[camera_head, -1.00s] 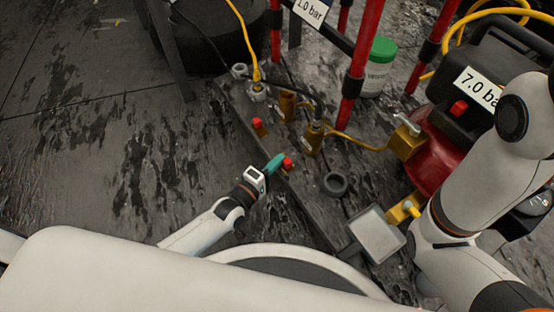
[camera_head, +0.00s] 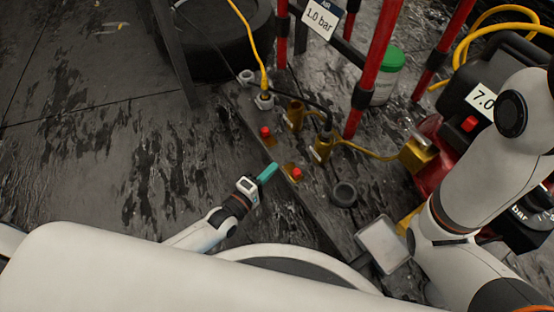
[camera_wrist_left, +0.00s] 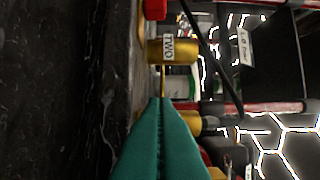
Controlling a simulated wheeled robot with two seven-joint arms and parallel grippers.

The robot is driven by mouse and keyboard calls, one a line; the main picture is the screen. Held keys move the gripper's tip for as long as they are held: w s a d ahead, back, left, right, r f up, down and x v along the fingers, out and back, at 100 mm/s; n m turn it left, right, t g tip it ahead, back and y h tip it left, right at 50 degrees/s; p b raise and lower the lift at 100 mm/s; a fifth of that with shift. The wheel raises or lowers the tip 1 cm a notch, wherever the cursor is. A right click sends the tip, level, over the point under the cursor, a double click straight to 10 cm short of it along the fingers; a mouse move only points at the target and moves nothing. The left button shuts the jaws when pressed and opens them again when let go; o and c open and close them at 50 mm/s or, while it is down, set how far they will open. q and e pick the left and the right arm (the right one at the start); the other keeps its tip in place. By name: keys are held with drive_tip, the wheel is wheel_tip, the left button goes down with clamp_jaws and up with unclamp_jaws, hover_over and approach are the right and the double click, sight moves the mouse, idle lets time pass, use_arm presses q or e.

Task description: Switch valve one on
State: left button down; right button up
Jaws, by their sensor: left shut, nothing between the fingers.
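Two brass fittings stand on the dark board, a far one (camera_head: 295,115) and a near one (camera_head: 322,148). Each has a red knob beside it on its left, a far knob (camera_head: 265,131) and a near knob (camera_head: 297,174). My left gripper (camera_head: 267,173) has teal fingers, shut and empty, just left of the near red knob with a small gap. In the left wrist view, a brass fitting labelled TWO (camera_wrist_left: 185,50) lies ahead of the fingertips (camera_wrist_left: 165,100), with a red knob (camera_wrist_left: 155,9) above it. A label ONE is not readable. My right gripper is not visible.
A dark ring (camera_head: 344,193) lies right of the near knob. Red posts (camera_head: 372,75) rise behind the fittings, with a green-lidded tub (camera_head: 384,80) and a red tank (camera_head: 428,168) to the right. Yellow hoses run around.

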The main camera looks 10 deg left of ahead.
use_arm(q)
drive_tip(key=p+v, duration=0.2)
drive_tip(key=v, duration=0.4)
drive_tip(key=shift+s+a, duration=0.1)
idle(0.4)
